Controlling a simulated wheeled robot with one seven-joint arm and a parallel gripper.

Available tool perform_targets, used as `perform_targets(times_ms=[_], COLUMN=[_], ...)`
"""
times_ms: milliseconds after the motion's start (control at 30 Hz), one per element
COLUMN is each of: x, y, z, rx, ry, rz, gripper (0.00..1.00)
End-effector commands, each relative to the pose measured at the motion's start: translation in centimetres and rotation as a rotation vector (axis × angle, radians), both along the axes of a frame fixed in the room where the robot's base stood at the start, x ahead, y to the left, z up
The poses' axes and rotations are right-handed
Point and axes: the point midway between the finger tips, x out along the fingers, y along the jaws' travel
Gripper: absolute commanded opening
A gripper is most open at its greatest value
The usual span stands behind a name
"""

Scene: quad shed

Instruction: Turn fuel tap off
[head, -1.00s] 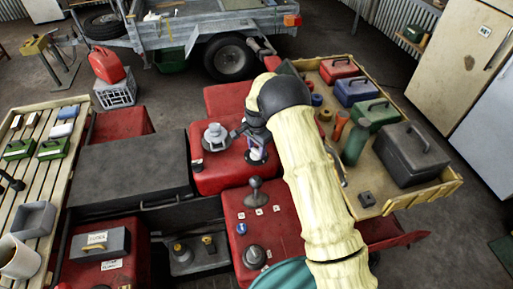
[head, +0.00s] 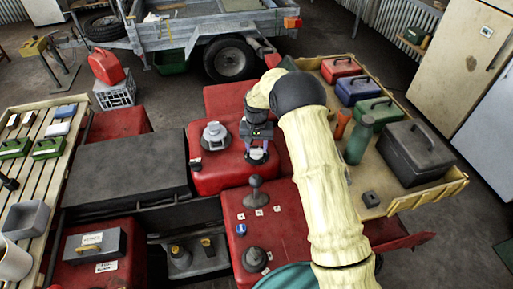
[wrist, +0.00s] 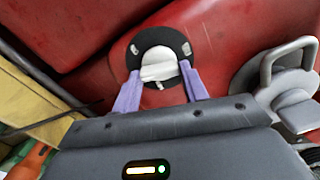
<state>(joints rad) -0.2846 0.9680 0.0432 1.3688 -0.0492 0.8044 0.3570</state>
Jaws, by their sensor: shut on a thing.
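The fuel tap (head: 257,157) is on the red quad body, below my gripper (head: 256,148) in the head view. In the wrist view the tap (wrist: 159,52) is a round black base with small pale marks near its rim and a whitish lever (wrist: 158,72) across its middle. The purple fingers of my gripper (wrist: 160,88) stand on either side of the lever and are shut on it. I cannot read the marks.
A grey filler cap (head: 215,135) stands just left of the tap and close to my gripper. A gear lever (head: 256,190) rises in front. A wooden tray (head: 448,185) with metal boxes and a green bottle (head: 358,142) lies to the right of my arm.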

Motion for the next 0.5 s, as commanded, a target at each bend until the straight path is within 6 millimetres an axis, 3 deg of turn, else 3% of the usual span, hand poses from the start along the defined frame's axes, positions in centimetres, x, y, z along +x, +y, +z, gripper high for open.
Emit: perform_targets(times_ms=[500], x=[-0.32], y=[0.12], z=[-0.20], rx=[0.001], ry=[0.010], rz=[0.280], gripper=[0.21])
